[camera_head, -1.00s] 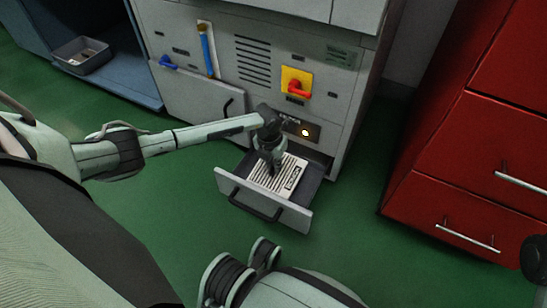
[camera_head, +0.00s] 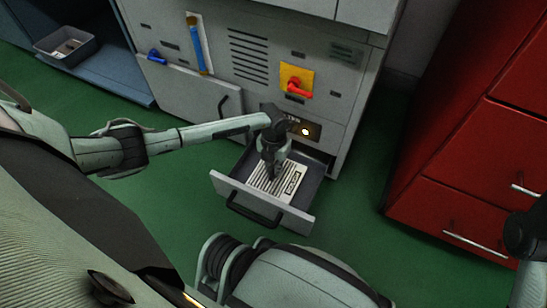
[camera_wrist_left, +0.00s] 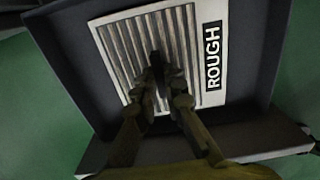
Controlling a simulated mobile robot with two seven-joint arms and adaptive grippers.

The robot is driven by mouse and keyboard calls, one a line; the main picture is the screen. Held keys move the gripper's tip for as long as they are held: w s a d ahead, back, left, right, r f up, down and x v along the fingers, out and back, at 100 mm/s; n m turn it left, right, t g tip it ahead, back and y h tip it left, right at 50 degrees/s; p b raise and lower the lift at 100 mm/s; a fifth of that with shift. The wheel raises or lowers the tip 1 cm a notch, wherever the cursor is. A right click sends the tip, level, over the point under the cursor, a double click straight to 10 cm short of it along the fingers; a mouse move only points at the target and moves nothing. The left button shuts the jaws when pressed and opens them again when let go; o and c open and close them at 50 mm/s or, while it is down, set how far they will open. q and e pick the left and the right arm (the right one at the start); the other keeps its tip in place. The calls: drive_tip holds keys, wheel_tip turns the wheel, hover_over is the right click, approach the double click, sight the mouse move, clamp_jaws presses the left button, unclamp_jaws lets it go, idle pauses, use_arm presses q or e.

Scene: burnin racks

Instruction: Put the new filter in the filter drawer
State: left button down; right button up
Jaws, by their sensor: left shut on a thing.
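The filter (camera_head: 286,183) is a pale, ribbed panel with a dark label; in the left wrist view the filter (camera_wrist_left: 188,50) reads "ROUGH". It lies inside the open filter drawer (camera_head: 262,206), which sticks out from the lower part of the grey cabinet. The drawer (camera_wrist_left: 265,45) also shows around it in the left wrist view. My left gripper (camera_head: 271,173) reaches down into the drawer and is shut on the filter, with its fingers (camera_wrist_left: 160,80) at the panel's middle. The fingertips' exact grip is dark and hard to see. My right gripper is not clearly in view.
The grey cabinet (camera_head: 270,95) carries a yellow plate with a red switch (camera_head: 297,85) above the drawer. A red drawer cabinet (camera_head: 465,150) stands at the right. A grey bin (camera_head: 66,46) sits on a blue shelf at the left. Green floor is clear between the cabinets.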

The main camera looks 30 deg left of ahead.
use_arm(q)
drive_tip(key=c, duration=1.6)
unclamp_jaws()
drive_tip(key=shift+f, duration=0.1)
